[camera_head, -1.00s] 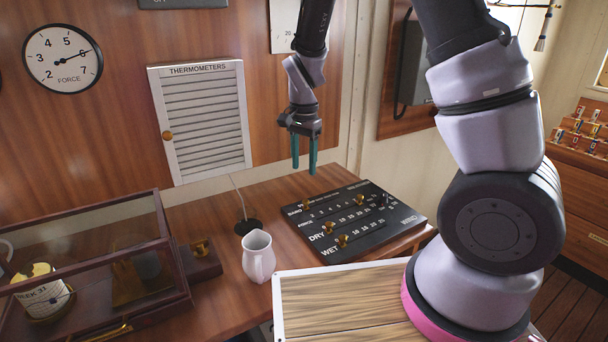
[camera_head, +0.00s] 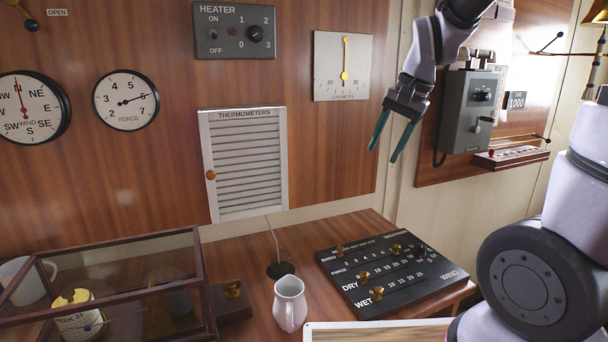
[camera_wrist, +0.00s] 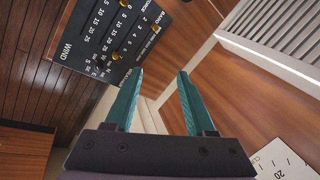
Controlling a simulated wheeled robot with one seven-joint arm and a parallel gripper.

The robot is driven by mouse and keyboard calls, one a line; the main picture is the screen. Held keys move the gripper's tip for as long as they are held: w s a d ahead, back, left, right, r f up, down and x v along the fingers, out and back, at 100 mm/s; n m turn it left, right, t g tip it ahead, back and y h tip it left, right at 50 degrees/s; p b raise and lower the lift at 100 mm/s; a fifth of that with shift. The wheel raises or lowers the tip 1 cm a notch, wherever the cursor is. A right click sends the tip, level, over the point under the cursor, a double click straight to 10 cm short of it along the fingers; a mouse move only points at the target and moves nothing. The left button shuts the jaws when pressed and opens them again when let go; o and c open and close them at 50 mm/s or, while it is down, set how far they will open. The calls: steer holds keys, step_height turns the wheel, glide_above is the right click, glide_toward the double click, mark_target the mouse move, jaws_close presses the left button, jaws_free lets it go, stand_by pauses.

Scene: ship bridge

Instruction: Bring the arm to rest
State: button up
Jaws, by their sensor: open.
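My gripper (camera_head: 393,140) is raised in front of the wall, above the right end of the wooden desk. Its two teal fingers are apart with nothing between them, and they point down and slightly left. In the wrist view the open fingers (camera_wrist: 163,90) frame only the wall and its trim. My arm comes in from the top of the head view and bends at the wrist above the gripper. Part of my arm stands large at the right edge.
A black weather board (camera_head: 400,278) with brass knobs lies on the desk (camera_head: 250,252). A white jug (camera_head: 290,304) stands left of it. A glass case (camera_head: 110,285) stands at the left. A grey wall box (camera_head: 468,112) is close right of my gripper. The louvred thermometers door (camera_head: 246,165) is shut.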

steer(key=s+d+r+n+t, duration=0.2)
steer(key=s+d+r+t, duration=0.2)
steer(key=s+r, duration=0.5)
steer(key=shift+s+d+n+h, duration=0.3)
steer(key=shift+s+d+h, duration=0.1)
steer(key=shift+s+d, duration=0.85)
steer(key=shift+a, duration=0.1)
stand_by(2.4)
